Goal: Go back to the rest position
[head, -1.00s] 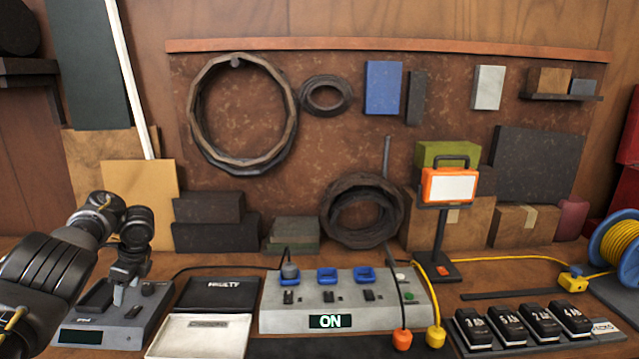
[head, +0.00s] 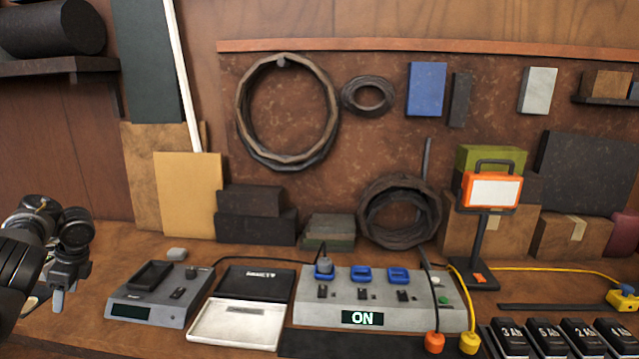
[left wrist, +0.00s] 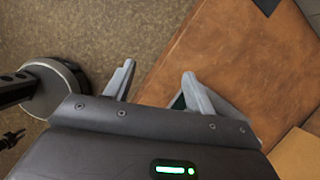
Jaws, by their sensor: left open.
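My left gripper (head: 62,290) is at the far left of the head view, left of the grey charger (head: 160,292) and apart from it. In the left wrist view its two grey fingers (left wrist: 155,88) stand apart with nothing between them. Beneath them are the brown bench top (left wrist: 240,70) and the floor. My right gripper shows in neither view.
A grey power strip (head: 400,315) with a lit "ON" display stands on the bench. An open black and white case (head: 235,322) lies beside it. An orange lamp (head: 490,190) stands behind, and several black batteries (head: 555,338) sit at the right.

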